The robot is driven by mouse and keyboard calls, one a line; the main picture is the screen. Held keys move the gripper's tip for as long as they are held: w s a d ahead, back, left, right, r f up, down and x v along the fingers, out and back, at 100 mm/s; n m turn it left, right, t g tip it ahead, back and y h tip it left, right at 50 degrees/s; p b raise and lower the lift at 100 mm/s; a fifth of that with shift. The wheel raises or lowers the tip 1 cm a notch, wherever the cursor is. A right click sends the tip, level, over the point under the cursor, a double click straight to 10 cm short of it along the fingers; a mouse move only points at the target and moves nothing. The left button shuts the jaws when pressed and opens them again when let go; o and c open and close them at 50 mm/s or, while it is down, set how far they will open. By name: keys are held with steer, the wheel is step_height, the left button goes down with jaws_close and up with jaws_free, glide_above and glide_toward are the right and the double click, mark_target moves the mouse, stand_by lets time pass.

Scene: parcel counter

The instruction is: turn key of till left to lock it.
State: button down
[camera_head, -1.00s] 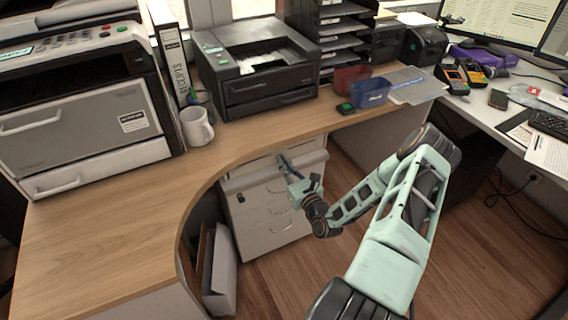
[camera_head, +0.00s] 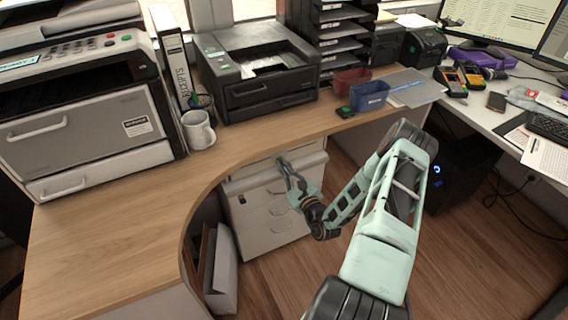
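A light grey drawer unit (camera_head: 262,232) stands under the curved wooden counter, with a wide top front and several drawers with handles below. My gripper (camera_head: 283,166) reaches to the upper front of this unit, just under the counter edge. Its fingertips are at or very near the front; I cannot tell whether they touch it. The fingers are small and partly hidden by the wrist, so I cannot tell whether they are open or shut. I cannot make out the key; the lock area may be behind my fingers.
The wooden counter (camera_head: 100,232) overhangs the unit. On it stand a large printer (camera_head: 85,125), a white mug (camera_head: 198,130), a black printer (camera_head: 262,88) and a blue bin (camera_head: 369,96). Papers (camera_head: 222,268) lean left of the drawers. Open floor lies to the right.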

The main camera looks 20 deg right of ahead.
steer(key=n, duration=0.6)
steer(key=shift+a+f+n+p, duration=0.1)
steer(key=shift+f+n+p, duration=0.1)
steer(key=shift+n+p, duration=0.15)
stand_by(0.5)
steer(key=c, duration=2.2)
jaws_free()
steer(key=s, duration=1.2)
steer(key=shift+d, duration=0.2)
steer(key=shift+r+n, duration=0.1)
steer(key=shift+n, duration=0.15)
